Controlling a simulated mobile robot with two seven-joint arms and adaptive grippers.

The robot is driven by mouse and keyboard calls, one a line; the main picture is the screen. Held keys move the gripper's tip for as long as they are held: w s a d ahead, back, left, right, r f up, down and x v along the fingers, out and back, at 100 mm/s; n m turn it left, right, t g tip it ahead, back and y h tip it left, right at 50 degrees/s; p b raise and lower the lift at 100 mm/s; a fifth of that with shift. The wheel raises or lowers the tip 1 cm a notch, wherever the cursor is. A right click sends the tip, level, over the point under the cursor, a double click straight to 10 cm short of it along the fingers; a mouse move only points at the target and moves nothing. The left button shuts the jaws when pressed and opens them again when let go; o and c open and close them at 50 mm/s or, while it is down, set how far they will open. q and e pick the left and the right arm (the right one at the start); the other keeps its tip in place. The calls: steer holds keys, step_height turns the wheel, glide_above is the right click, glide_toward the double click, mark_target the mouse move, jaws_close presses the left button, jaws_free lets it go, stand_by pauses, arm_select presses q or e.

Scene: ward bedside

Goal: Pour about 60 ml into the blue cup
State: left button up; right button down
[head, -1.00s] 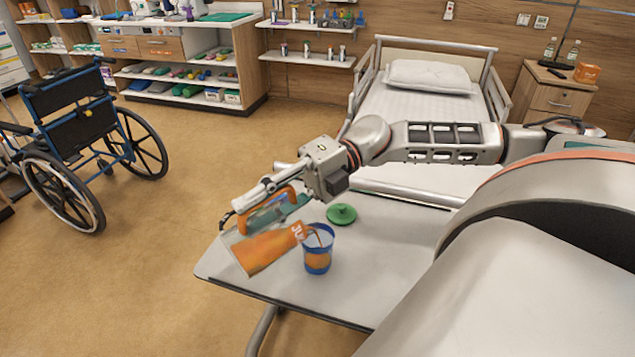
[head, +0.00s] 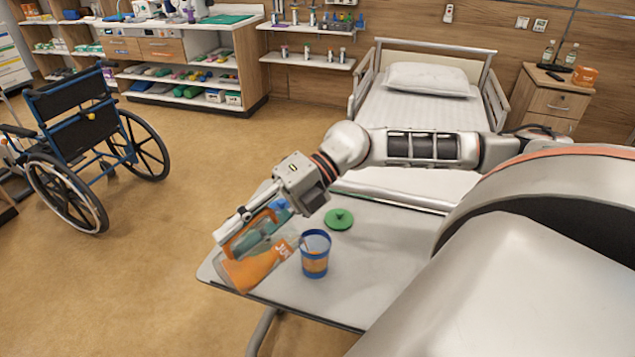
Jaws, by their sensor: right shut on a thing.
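The blue cup (head: 315,257) stands upright on the overbed table, with orange showing in its lower part and a darker blue rim. My right gripper (head: 232,228) is shut on a juice jug (head: 255,268) with an orange lower part and white lettering. The jug is tilted and held just left of the cup, its lettered end near the cup wall. No stream shows between them. The gripper partly covers the jug, so the exact grip is hard to see. My left gripper is not in view.
A round green lid-like disc (head: 339,219) lies behind the cup on the pale table (head: 390,270). The table's right part is bare. A bed (head: 425,105) stands behind, a wheelchair (head: 85,140) at the left and a bedside cabinet (head: 550,100) at the back right.

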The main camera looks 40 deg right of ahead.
steer(key=shift+a+f, duration=0.1)
steer(key=f+h+p, duration=0.1)
steer(key=p, duration=0.2)
steer(key=shift+a+h, duration=0.3)
steer(key=shift+a, duration=0.1)
steer(key=shift+f+p, duration=0.4)
steer(key=shift+p, duration=0.2)
steer(key=shift+w+a+f+h, duration=0.1)
steer(key=shift+f+h, duration=0.05)
steer(key=shift+h, duration=0.15)
steer(key=shift+f, duration=0.1)
stand_by(0.8)
